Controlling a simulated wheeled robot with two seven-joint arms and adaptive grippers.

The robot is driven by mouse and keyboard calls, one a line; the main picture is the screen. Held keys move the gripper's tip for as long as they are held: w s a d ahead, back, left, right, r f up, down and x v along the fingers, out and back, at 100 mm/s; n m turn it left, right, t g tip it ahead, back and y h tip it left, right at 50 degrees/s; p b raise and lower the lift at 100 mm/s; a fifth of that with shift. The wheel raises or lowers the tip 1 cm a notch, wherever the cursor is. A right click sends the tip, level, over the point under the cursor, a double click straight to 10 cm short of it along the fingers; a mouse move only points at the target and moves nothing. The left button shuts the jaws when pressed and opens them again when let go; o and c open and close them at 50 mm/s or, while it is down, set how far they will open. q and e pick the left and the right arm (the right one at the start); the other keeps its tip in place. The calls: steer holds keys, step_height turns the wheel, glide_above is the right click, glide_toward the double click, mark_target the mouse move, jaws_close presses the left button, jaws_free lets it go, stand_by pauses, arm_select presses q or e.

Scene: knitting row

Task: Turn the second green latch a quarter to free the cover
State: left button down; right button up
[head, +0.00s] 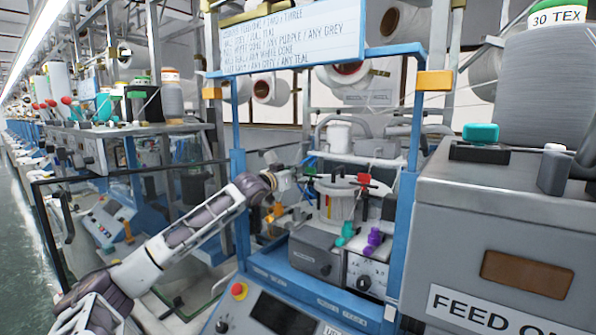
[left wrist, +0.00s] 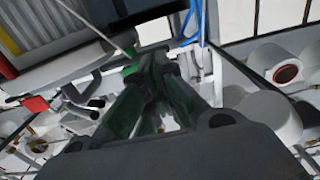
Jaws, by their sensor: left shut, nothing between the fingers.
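My left arm reaches in from the left in the head view, and its gripper (head: 299,174) is at the left side of the round white knitting head (head: 338,188). A small green latch (head: 311,162) shows just beyond the fingertips. In the left wrist view the dark fingers of my left gripper (left wrist: 160,62) are shut with nothing between them. A green piece (left wrist: 131,69) is right beside the fingertips; I cannot tell whether they touch or how the latch is turned. A red piece (head: 363,179) is on the right of the knitting head. My right gripper is not in view.
A blue frame (head: 408,150) surrounds the machine opening, with a sign (head: 292,38) above. Teal (head: 345,233) and purple (head: 373,241) parts stand at the front. A grey feed box (head: 445,225) fills the right. A red button (head: 238,290) is on the panel below.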

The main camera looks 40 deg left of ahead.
arm_select(q)
steer(key=shift+w+r, duration=0.1)
steer(key=shift+w, duration=0.4)
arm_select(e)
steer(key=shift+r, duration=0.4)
arm_select(q)
steer(key=shift+p, duration=0.3)
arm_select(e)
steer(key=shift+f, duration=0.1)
